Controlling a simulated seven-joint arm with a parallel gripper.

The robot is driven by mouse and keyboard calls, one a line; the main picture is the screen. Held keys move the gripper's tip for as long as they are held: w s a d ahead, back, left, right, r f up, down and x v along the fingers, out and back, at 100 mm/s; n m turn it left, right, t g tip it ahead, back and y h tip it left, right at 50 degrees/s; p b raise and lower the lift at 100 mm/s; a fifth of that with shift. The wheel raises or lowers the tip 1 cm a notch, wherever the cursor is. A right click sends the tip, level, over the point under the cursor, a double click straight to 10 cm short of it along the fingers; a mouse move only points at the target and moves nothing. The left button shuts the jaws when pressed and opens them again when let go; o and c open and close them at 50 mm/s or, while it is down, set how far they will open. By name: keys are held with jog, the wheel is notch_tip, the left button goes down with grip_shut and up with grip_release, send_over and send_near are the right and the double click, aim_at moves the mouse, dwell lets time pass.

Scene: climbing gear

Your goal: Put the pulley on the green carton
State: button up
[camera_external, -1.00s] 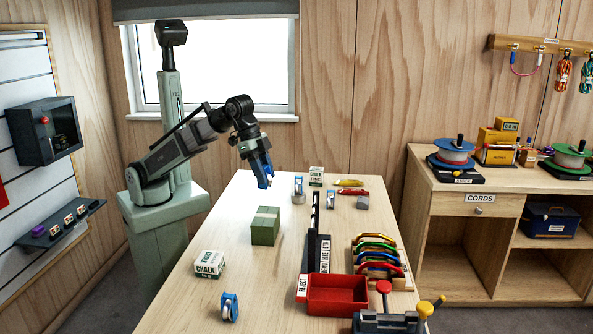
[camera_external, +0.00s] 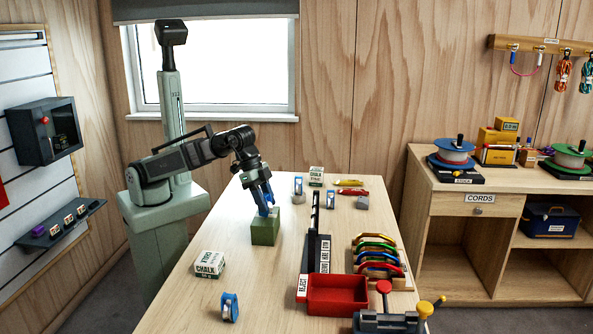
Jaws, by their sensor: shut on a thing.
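My gripper (camera_external: 265,204) points down over the green carton (camera_external: 264,233), shut on a blue pulley (camera_external: 264,211). The pulley is small in this view and partly hidden by the fingers. It is at the carton's top face; I cannot tell whether it touches it. The green carton stands upright on the wooden table, left of the black divider.
Another blue pulley (camera_external: 230,306) stands at the table's front left, near a chalk box (camera_external: 209,265). A red reject tray (camera_external: 337,294), a black rack (camera_external: 317,250) and several coloured carabiners (camera_external: 378,252) fill the right side. Table between carton and chalk box is clear.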

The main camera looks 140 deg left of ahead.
jog(key=shift+f, duration=0.15)
jog(key=o, duration=1.1)
jog(key=shift+v, duration=6.15)
jog(key=shift+w+a, duration=0.1)
